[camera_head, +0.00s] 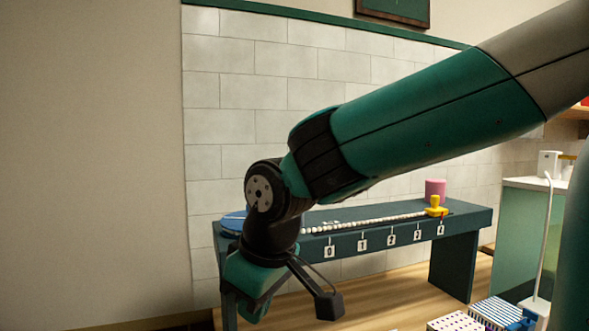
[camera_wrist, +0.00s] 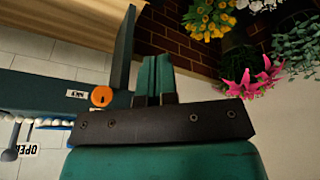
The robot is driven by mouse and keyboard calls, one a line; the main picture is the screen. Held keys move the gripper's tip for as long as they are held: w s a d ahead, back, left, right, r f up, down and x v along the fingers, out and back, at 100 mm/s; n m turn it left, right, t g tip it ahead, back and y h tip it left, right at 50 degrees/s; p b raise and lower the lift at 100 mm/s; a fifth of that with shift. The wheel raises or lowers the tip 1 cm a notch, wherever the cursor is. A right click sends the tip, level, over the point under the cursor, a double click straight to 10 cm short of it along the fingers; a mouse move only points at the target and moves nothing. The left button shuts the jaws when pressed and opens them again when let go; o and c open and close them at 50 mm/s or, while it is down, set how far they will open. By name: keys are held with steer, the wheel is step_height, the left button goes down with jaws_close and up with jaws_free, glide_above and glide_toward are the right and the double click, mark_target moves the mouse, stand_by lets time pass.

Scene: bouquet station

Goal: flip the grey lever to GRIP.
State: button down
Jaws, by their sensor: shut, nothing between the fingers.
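A grey lever (camera_wrist: 11,148) with a rounded end shows at the left edge of the wrist view, partly cut off. It is beside a white label reading OPEN (camera_wrist: 27,150), which appears upside down. No GRIP label can be made out. My gripper (camera_wrist: 155,62) is shut and empty, its two green fingers together. In the wrist view the fingers are to the right of the lever, apart from it. In the head view my arm's end hangs in front of the left part of the dark green bench (camera_head: 375,220); the lever cannot be made out there.
The bench carries a row of white beads (camera_head: 365,220), a yellow piece (camera_head: 436,206), a pink cylinder (camera_head: 435,188) and a blue disc (camera_head: 233,221). An orange knob (camera_wrist: 102,96) is left of my fingers. Pink flowers (camera_wrist: 250,80) and yellow flowers (camera_wrist: 208,20) show upper right.

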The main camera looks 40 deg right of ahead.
steer(key=w+d+r+m+t+h+p, duration=0.1)
steer(key=w+d+r+m+h+p, duration=0.1)
steer(key=w+d+r, duration=0.3)
steer(key=w+d+r+m+t+h+p, duration=0.1)
steer(key=w+d+r+m+h+p, duration=0.1)
steer(key=r, duration=1.2)
steer(key=w+d+h+p, duration=0.1)
steer(key=w+d+p, duration=0.1)
steer(key=d, duration=0.1)
steer(key=shift+w+d+h+p, duration=0.2)
steer(key=shift+w+h+p, duration=0.1)
steer(key=shift+w+p, duration=0.1)
steer(key=p+x, duration=0.2)
steer(key=x, duration=0.7)
steer(key=shift+d+r, duration=0.1)
steer(key=shift+w+d+f+p, duration=0.2)
steer(key=shift+d+p, duration=0.15)
steer(key=shift+d, duration=0.35)
steer(key=shift+w+d+f+p, duration=0.25)
steer(key=shift+d+p, duration=0.1)
steer(key=shift+d, duration=0.3)
steer(key=shift+w+d+f+p, duration=0.2)
steer(key=shift+d+p, duration=0.15)
steer(key=shift+d, duration=0.35)
